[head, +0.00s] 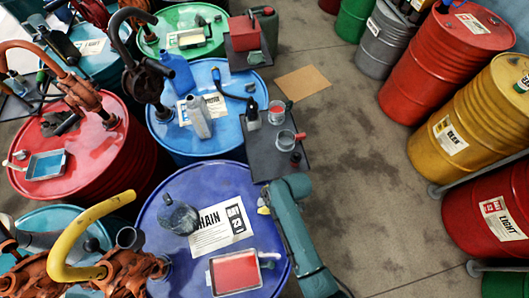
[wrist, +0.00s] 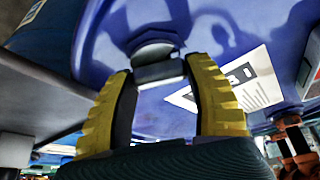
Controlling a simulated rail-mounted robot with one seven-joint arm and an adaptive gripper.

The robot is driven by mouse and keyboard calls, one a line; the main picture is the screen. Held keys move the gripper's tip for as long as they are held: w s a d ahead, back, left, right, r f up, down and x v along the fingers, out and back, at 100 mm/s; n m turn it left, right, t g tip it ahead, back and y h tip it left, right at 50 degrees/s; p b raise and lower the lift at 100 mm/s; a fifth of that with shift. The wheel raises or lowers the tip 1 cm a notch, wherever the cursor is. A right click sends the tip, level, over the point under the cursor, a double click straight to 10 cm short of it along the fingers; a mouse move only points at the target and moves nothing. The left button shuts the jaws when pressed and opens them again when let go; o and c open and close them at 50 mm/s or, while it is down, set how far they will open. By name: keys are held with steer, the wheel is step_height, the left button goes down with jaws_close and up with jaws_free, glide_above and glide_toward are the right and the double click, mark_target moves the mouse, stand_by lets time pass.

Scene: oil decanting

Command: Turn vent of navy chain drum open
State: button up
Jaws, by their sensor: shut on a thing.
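The navy chain drum (head: 190,252) stands at the bottom centre of the head view, its lid bearing a white CHAIN label (head: 222,228). My gripper (head: 264,211) reaches in low at the lid's right edge. In the wrist view its two yellow fingers (wrist: 158,73) are shut on the vent's small grey handle (wrist: 158,72), one finger on each side. A round grey vent base (wrist: 152,50) sits behind the handle on the navy surface (wrist: 105,50). In the head view the vent is hidden by my gripper. I cannot tell how far the vent is turned.
On the navy lid are a dark jug (head: 178,217) and a tray of red liquid (head: 236,273). A yellow curved pump (head: 75,235) rises at left. A grey side shelf (head: 270,155) with small containers stands behind my gripper. The floor (head: 360,200) to the right is clear.

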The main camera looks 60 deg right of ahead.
steer(key=n+g+y+b, duration=0.1)
steer(key=n, duration=0.3)
steer(key=shift+n+g+y+b, duration=0.6)
steer(key=shift+n, duration=1.3)
steer(key=o, duration=1.2)
steer(key=v, duration=1.2)
